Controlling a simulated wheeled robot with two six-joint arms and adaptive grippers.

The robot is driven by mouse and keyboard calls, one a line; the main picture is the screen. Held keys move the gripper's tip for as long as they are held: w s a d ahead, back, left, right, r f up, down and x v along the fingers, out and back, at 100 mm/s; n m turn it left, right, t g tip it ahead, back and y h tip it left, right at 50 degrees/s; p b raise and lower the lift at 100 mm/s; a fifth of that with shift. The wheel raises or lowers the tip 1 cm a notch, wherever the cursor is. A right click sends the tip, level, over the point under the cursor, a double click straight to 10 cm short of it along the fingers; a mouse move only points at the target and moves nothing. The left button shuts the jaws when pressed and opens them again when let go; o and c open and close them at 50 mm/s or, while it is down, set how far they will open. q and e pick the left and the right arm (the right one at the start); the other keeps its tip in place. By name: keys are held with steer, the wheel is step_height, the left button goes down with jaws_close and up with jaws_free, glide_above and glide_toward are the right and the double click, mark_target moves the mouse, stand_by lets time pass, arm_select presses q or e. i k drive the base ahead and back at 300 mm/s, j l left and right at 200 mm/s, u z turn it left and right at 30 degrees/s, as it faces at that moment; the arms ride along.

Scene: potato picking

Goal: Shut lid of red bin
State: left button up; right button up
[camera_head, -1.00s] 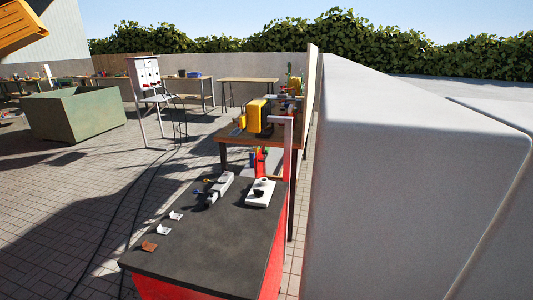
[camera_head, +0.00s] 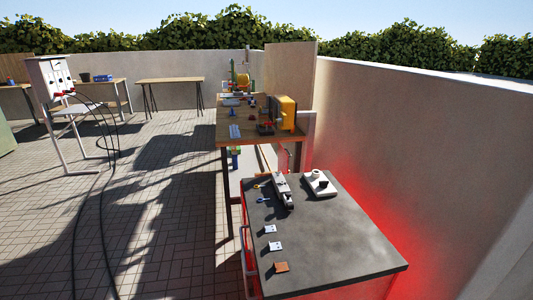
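I see no red bin with a lid that I can make out for certain. A red cabinet (camera_head: 340,292) with a dark grey top (camera_head: 325,238) stands at the lower right, close to the wall. Its top lies flat and carries small items. A light handle or rail (camera_head: 247,262) shows on its left side. Neither of my grippers is in view.
A wooden workbench (camera_head: 232,132) with a yellow machine (camera_head: 283,113) stands behind the cabinet. A white electrical box on a stand (camera_head: 50,80) is at the left, with dark cables (camera_head: 80,215) across the paving. A concrete wall (camera_head: 390,135) runs along the right. Paving (camera_head: 170,220) is open in the middle.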

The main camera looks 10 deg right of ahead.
mark_target(282, 155)
steer(key=i+j+z, duration=0.1)
steer(key=j, duration=0.25)
steer(key=i+j, duration=0.25)
steer(key=i+j+z, duration=0.15)
steer(key=j, duration=0.3)
steer(key=i+j+z, duration=0.1)
steer(key=j, duration=0.3)
steer(key=i+j, duration=0.25)
steer(key=j, duration=0.15)
steer(key=i+j+z, duration=0.15)
steer(key=j, duration=0.25)
